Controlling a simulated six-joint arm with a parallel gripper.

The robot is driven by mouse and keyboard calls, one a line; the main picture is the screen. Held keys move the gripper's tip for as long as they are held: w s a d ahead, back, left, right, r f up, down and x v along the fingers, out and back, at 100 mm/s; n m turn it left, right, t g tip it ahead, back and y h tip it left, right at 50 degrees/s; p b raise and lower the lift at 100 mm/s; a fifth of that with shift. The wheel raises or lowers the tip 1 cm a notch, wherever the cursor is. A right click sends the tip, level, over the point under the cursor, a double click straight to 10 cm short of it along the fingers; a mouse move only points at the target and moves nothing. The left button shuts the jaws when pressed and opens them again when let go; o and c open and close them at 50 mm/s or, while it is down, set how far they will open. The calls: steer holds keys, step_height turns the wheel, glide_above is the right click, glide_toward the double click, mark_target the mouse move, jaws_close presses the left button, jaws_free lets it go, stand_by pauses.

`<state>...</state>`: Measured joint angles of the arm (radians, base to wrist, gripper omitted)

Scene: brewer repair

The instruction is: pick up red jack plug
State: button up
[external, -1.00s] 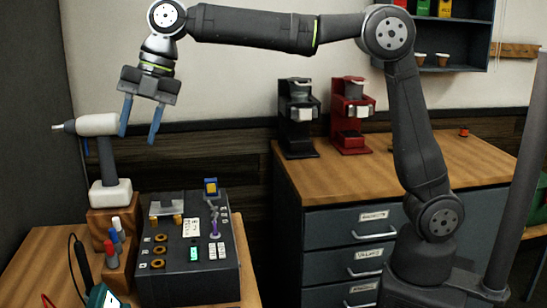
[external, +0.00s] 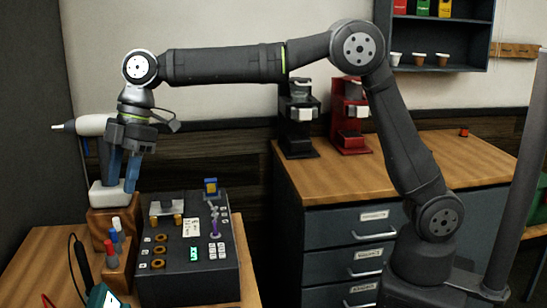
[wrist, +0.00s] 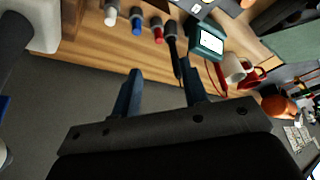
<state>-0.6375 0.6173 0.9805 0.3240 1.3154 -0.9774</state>
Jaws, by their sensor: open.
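The red jack plug (external: 112,247) stands in a wooden holder (external: 116,278) on the left table, in a row with a blue plug (external: 117,228) and a white-topped plug (external: 116,224). The red plug (wrist: 157,30) also shows in the wrist view, ahead of and between the fingertips. My gripper (external: 121,184) is open and empty, with blue fingers pointing down. It is above the holder and apart from the plugs, overlapping the white base of a drill-like tool in the external view. Its open fingers (wrist: 160,68) show in the wrist view.
A white and grey drill-like tool (external: 97,195) stands close behind the holder. A dark control panel box (external: 185,275) sits right of the holder. A teal meter (external: 103,297) with leads and a black probe (external: 80,255) lies in front. Two brewers stand on the far counter.

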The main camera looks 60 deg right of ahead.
glide_above(110, 240)
steer(key=d, duration=0.3)
step_height(110, 240, down, 7)
steer(key=shift+a+x, duration=0.15)
steer(key=shift+x, duration=1.35)
steer(key=shift+a+x, duration=0.15)
steer(key=shift+x, duration=1.35)
steer(key=shift+r, duration=0.1)
jaws_close()
